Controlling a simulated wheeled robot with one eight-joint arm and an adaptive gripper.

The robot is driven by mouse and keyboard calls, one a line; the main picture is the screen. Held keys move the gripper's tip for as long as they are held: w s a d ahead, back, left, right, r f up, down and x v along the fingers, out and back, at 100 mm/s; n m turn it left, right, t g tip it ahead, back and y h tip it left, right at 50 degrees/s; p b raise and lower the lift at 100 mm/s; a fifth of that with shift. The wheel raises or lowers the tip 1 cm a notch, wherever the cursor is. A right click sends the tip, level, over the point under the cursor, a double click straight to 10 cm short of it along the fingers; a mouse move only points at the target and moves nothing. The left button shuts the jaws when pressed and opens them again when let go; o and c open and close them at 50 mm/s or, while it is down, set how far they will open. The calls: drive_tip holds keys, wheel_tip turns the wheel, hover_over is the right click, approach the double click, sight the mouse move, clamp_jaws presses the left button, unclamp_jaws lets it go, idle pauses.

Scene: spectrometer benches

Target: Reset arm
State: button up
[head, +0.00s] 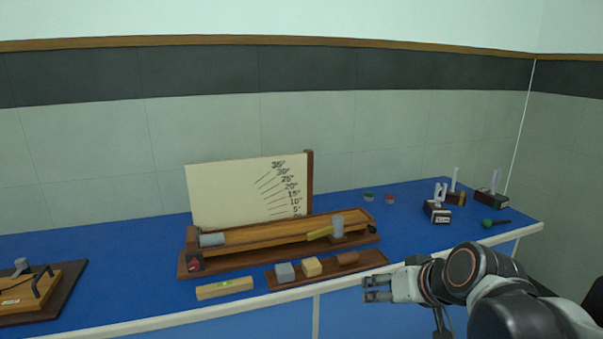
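My gripper (378,289) is in the head view at lower right, at the end of my arm. It points left and hangs in front of the blue bench (140,276), near its front edge. Its two fingers look apart with a gap between them, and nothing shows in it. My arm reaches in from the lower right corner.
A wooden ramp (270,236) with an angle board (235,190) stands mid-bench. A tray (375,261) of small blocks and a spirit level (224,288) lie before it.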

drive_tip(key=s+d+f+h, duration=0.1)
drive_tip(key=s, duration=0.5)
drive_tip(key=s+d+f+g+h, duration=0.1)
drive_tip(key=s+d+h, duration=0.1)
drive_tip(key=s, duration=0.5)
drive_tip(key=shift+s+d+f+m+g, duration=0.3)
drive_tip(key=shift+f, duration=0.05)
idle(1.0)
